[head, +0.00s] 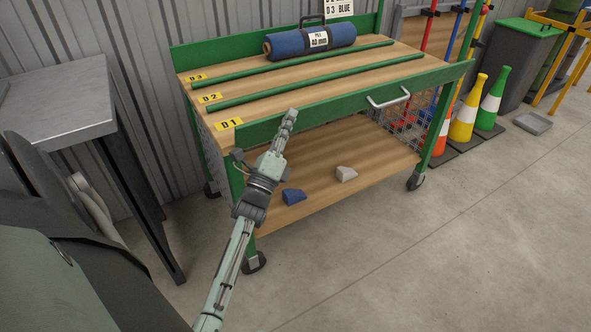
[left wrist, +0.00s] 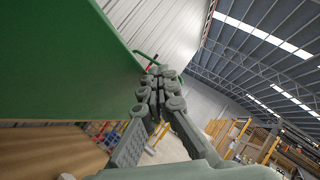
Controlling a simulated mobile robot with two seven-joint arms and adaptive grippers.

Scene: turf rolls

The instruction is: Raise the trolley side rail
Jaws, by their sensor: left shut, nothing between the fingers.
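The trolley has a green side rail (head: 320,112) along its near long edge, with a pale bar handle (head: 388,98) right of its middle. My left gripper (head: 290,115) is shut and empty, pointing up in front of the rail, left of the handle. In the left wrist view its closed fingers (left wrist: 158,92) lie beside the edge of a large green panel (left wrist: 70,65). Whether they touch it is unclear. My right gripper is not in view.
A blue roll (head: 285,43) lies at the back of the deck, behind green divider bars. A blue wedge (head: 293,196) and a grey wedge (head: 346,174) rest on the lower shelf. A grey table (head: 62,95) stands left. Cones (head: 465,118) stand right; the front floor is clear.

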